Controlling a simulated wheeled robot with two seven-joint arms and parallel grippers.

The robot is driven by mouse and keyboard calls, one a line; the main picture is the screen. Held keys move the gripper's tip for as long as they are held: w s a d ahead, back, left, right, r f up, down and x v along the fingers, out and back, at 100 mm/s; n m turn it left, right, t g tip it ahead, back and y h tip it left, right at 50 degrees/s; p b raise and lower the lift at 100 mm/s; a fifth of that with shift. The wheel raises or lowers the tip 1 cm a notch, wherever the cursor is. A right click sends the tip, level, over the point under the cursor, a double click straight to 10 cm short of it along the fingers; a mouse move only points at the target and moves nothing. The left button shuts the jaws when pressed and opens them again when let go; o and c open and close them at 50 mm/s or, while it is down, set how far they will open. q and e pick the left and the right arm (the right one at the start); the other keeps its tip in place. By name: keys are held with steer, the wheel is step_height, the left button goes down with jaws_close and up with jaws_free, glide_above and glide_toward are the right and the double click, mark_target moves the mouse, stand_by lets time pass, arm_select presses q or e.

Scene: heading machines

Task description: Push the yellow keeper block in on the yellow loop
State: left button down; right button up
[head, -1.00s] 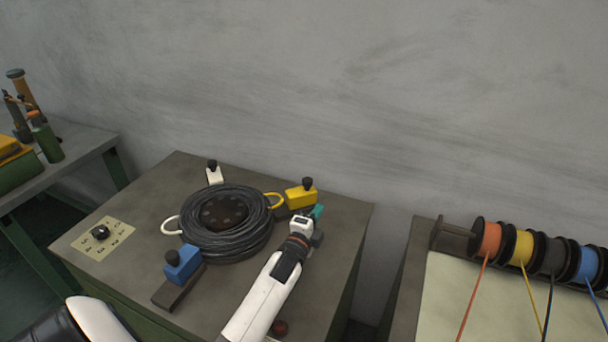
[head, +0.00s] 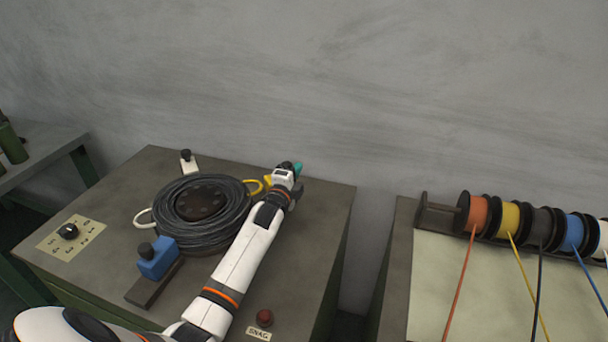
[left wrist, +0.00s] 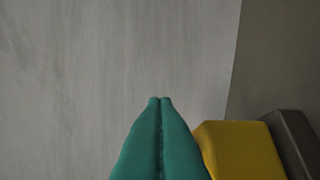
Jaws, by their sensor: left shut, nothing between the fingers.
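The yellow keeper block (left wrist: 240,150) shows at the lower right of the left wrist view, just right of my left gripper (left wrist: 160,102). In the head view my left gripper (head: 297,168) hides most of the block. Its teal fingers are shut and empty, beside the block's far right side. I cannot tell whether they touch it. The yellow loop (head: 254,187) sticks out from the right of the black cable coil (head: 172,213), toward the block. A dark grey rail (left wrist: 293,143) lies right of the block in the wrist view. My right gripper is not in view.
A blue block (head: 157,260) stands on a dark rail at the coil's front left. A white block (head: 188,162) stands behind the coil, and a white loop (head: 143,218) is at its left. A red button (head: 264,317) sits near the front right. Wire spools (head: 510,217) stand at right.

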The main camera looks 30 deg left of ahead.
arm_select(q)
steer(key=shift+a+f, duration=0.1)
steer(key=shift+a, duration=0.1)
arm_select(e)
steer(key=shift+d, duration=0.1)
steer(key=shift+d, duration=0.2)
arm_select(q)
steer(key=s+a, duration=0.1)
steer(key=s+a+p, duration=0.1)
steer(key=s, duration=0.1)
steer(key=s+a+p, duration=0.1)
steer(key=s, duration=0.1)
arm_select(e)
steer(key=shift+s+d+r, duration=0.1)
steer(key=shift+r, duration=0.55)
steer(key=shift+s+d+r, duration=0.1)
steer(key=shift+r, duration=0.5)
arm_select(q)
steer(key=shift+d, duration=0.1)
